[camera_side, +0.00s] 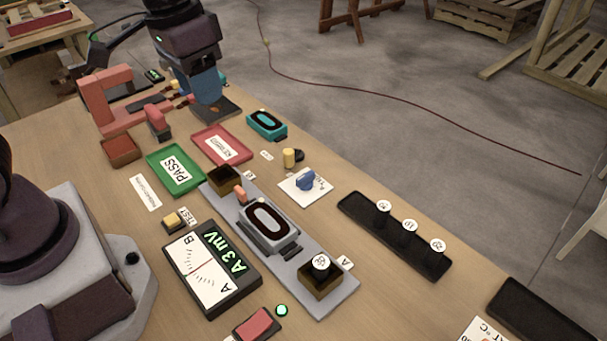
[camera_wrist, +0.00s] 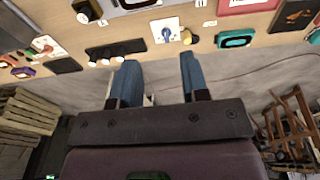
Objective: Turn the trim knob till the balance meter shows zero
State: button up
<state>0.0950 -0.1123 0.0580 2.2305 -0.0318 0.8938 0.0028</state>
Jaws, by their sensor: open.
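The trim knob (camera_side: 306,180) is a blue knob on a white plate right of centre in the side view. It also shows near the top of the wrist view (camera_wrist: 167,34). The balance meter (camera_side: 212,270) stands at the lower middle, with an A–B dial and a green display reading "A 3 mV". Its thin red needle lies near the middle of the scale. My gripper (camera_side: 208,98) is at the back left, well apart from the knob. In the wrist view its two blue fingers (camera_wrist: 158,60) are spread with nothing between them.
A grey rail (camera_side: 335,293) with a ring-shaped detector (camera_side: 268,220) lies between meter and knob. A black rack (camera_side: 350,206) with several black pegs is right of the knob. A yellow peg (camera_side: 289,158), teal device (camera_side: 267,124), green tray (camera_side: 156,157) and red tray (camera_side: 242,159) stand nearby.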

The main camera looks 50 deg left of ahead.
aim_at(306, 175)
jog(key=w+d+f+g, duration=0.2)
jog(key=w+f, duration=1.3)
jog(key=w, duration=0.3)
notch_tip(306, 175, down, 12)
jog(key=shift+f, duration=0.2)
jog(key=shift+c, duration=0.2)
grip_shut()
